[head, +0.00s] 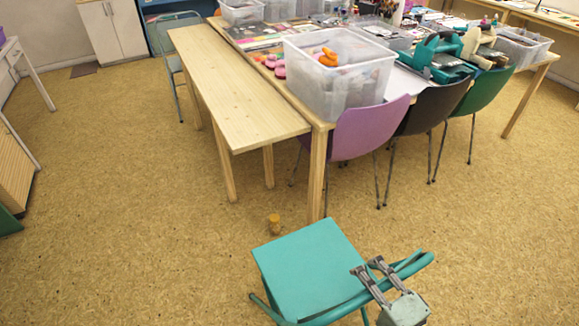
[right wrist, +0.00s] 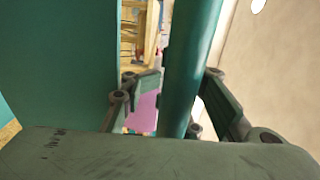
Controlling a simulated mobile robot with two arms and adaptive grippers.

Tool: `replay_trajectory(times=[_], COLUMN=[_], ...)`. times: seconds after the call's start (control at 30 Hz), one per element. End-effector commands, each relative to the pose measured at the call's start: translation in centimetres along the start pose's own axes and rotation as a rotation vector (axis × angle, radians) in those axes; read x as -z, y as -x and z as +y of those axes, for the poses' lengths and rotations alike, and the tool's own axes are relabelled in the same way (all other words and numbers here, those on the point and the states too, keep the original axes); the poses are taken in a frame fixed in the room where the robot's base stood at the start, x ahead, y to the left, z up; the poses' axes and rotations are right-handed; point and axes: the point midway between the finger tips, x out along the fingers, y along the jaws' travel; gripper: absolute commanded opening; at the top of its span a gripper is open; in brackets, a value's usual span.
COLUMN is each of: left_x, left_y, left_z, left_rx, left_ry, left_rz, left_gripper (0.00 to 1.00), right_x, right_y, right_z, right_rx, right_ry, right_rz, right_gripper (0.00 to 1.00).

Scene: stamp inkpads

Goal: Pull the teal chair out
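The teal chair (head: 312,262) stands in the front of the head view, with a flat square seat and a bent tube backrest at its near right side. It is apart from the tables. My right gripper (head: 367,266) is at the backrest tube. A flat teal panel (right wrist: 60,70) of the chair fills the left of that view. My left gripper is not in view.
A wooden table (head: 240,100) stands beyond, with clear bins (head: 340,85) on the adjoining table. Purple (head: 370,128), black (head: 432,105) and green (head: 488,92) chairs stand along it. Open floor lies left and right.

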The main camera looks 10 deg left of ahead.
Motion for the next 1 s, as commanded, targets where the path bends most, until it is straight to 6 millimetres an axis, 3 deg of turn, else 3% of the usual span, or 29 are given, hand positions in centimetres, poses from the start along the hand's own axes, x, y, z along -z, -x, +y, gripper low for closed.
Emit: replay_trajectory(times=[0.2,0.7,1.0], left_x=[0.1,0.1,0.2], left_y=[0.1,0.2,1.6], left_z=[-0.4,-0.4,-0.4], left_rx=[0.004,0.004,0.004], left_ry=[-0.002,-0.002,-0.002], left_rz=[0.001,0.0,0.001], left_gripper=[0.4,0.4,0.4], right_x=[0.2,0.3,0.2], right_y=[-0.1,-0.1,3.7], right_z=[-0.4,-0.6,-0.7], right_rx=[0.006,0.01,0.007], right_ry=[0.002,0.002,0.002], right_rz=[0.001,0.001,0.001], right_gripper=[0.41,0.41,0.41])
